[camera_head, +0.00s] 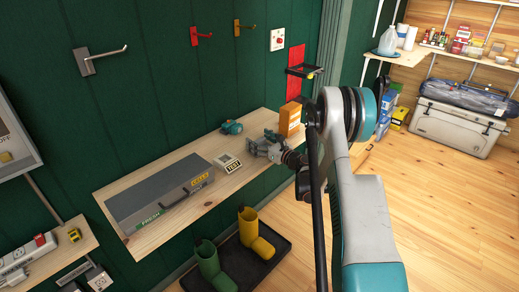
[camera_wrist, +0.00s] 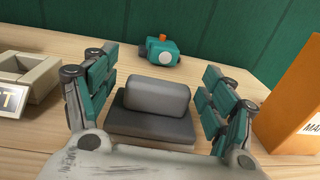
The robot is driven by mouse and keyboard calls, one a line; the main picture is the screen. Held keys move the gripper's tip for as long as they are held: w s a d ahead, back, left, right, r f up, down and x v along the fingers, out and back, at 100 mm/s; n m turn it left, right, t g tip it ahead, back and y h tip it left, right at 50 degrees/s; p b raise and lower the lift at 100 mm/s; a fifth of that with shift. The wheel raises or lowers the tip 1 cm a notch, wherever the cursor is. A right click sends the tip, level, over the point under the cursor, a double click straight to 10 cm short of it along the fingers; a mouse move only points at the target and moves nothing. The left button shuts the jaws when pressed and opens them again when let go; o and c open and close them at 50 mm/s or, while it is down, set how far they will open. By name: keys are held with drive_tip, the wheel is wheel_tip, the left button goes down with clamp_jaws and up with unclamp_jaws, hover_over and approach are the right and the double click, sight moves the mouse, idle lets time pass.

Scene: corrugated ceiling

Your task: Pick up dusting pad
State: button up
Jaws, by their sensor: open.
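The dusting pad appears to be the dark grey block with a rounded lighter grey top (camera_wrist: 157,97). It rests on the wooden shelf (camera_wrist: 205,165). In the wrist view it lies between the two spread fingers of my gripper (camera_wrist: 162,78), with a gap on each side. Its near edge is close to my palm, and I cannot tell if they touch. In the head view my gripper (camera_head: 264,148) is low over the right part of the shelf (camera_head: 237,185), and I cannot make out the pad there.
A teal device (camera_wrist: 152,50) with an orange knob lies behind the pad. An orange box (camera_wrist: 297,95) stands close to the right finger. A beige "TEST" box (camera_head: 227,162) is to the left, then a grey case (camera_head: 150,190). The green wall (camera_wrist: 220,30) rises behind.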

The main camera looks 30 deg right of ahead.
sight(260, 139)
drive_tip(key=c, duration=1)
drive_tip(key=shift+c, duration=0.2)
drive_tip(key=shift+r, duration=0.15)
wheel_tip(260, 139, up, 20)
drive_tip(key=p, duration=0.5)
drive_tip(key=shift+p, duration=0.4)
